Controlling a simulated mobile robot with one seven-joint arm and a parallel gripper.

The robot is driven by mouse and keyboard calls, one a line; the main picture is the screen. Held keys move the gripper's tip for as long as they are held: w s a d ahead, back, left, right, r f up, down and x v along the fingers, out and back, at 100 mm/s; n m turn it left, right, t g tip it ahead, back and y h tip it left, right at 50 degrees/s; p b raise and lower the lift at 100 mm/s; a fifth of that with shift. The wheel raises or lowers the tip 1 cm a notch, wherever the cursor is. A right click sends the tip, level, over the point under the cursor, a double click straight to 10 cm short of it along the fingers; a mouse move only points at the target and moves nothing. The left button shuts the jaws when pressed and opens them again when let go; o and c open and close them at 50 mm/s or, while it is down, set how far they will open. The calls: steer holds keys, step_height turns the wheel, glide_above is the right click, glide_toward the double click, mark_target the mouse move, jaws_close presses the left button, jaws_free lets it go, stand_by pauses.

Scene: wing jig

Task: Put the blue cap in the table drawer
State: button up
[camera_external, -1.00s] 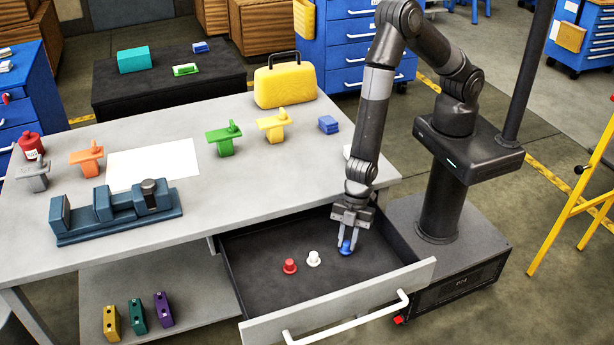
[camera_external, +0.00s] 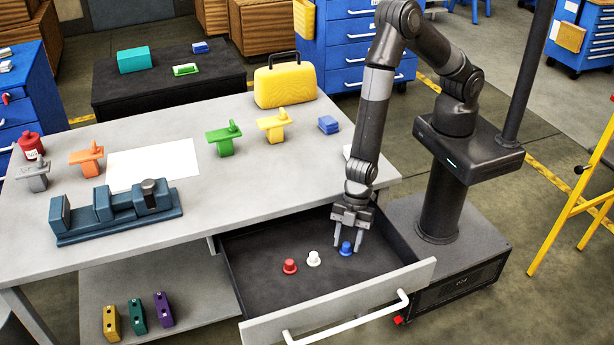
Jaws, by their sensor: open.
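The blue cap (camera_external: 346,249) stands upright on the dark floor of the open table drawer (camera_external: 262,296), at the right of a row with a white cap (camera_external: 313,258) and a red cap (camera_external: 290,266). My gripper (camera_external: 348,242) points down into the drawer from above. Its jaws are open, with one finger to each side of the blue cap. Whether a finger touches the cap cannot be told. The drawer is pulled out towards the front, with its white handle (camera_external: 352,318) on the front panel.
The grey table (camera_external: 250,185) bears a blue vise (camera_external: 115,212), a white sheet, coloured parts and a yellow case (camera_external: 285,85). Drawer walls and the tabletop edge surround my gripper. The drawer floor is clear in front of and left of the caps.

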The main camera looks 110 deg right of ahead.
steer(key=v, duration=0.7)
steer(key=shift+r, duration=0.15)
steer(key=s+d+r+m+t+h, duration=0.1)
steer(key=s+d+r, duration=0.1)
steer(key=d+r, duration=0.45)
steer(key=s+d+r+m+h, duration=0.1)
steer(key=s+d+r+m, duration=0.15)
steer(key=r, duration=0.65)
steer(key=s+d+r+m+t+h, duration=0.1)
steer(key=s+d+r, duration=0.2)
steer(key=d+r, duration=0.4)
steer(key=s+d+r+m, duration=0.2)
steer(key=s+r, duration=0.4)
steer(key=s, duration=0.3)
steer(key=s+d+r+m, duration=0.2)
steer(key=s+d+r, duration=0.2)
steer(key=s, duration=0.6)
steer(key=shift+d+r, duration=0.3)
steer(key=shift+r, duration=0.6)
steer(key=shift+m, duration=0.25)
